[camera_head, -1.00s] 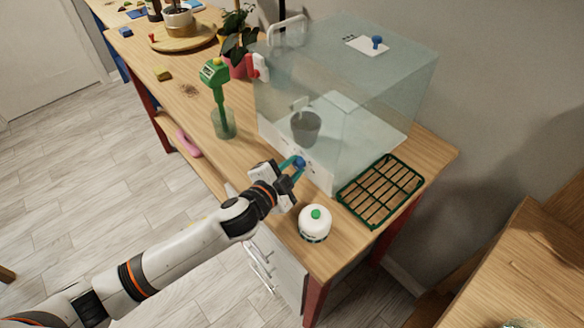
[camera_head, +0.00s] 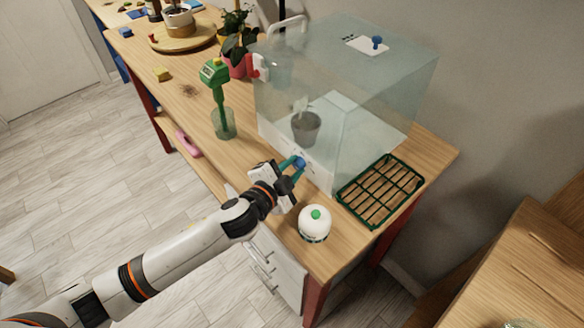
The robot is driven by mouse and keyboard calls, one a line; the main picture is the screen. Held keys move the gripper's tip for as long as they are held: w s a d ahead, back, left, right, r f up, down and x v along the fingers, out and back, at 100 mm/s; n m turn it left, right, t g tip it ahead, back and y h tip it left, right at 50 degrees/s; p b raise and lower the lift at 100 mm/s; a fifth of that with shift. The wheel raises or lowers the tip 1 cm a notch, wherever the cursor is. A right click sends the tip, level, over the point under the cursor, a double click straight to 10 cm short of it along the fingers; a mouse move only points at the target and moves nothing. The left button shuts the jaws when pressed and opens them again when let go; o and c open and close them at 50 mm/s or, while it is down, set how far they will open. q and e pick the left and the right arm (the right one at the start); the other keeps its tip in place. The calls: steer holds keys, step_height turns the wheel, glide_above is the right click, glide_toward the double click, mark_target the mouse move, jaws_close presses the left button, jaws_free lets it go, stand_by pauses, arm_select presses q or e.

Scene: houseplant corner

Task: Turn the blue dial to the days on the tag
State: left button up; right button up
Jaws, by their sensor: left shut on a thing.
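The blue dial (camera_head: 299,163) sits on the white front panel (camera_head: 318,174) at the base of the clear case (camera_head: 345,95). My left gripper (camera_head: 293,166) is shut on the dial, its teal fingertips on either side of it. The dial's markings are too small to read and partly covered by the gripper. Inside the case stands a grey pot (camera_head: 306,127) with a small pale tag (camera_head: 301,104) in it; its writing cannot be read from here. My right gripper is not in view.
A white round bottle with a green cap (camera_head: 314,223) stands close to the right of my left gripper. A green wire rack (camera_head: 381,190) lies at the bench's right end. A green meter (camera_head: 216,85) stands in a clear cup (camera_head: 223,123) to the left. Potted plants are behind.

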arm_select(q)
steer(key=o, duration=1)
steer(key=b+v, duration=0.1)
steer(key=v, duration=0.9)
steer(key=shift+s+a+f, duration=0.1)
steer(key=shift+s+a, duration=0.05)
steer(key=shift+s, duration=0.1)
steer(key=shift+v, duration=0.75)
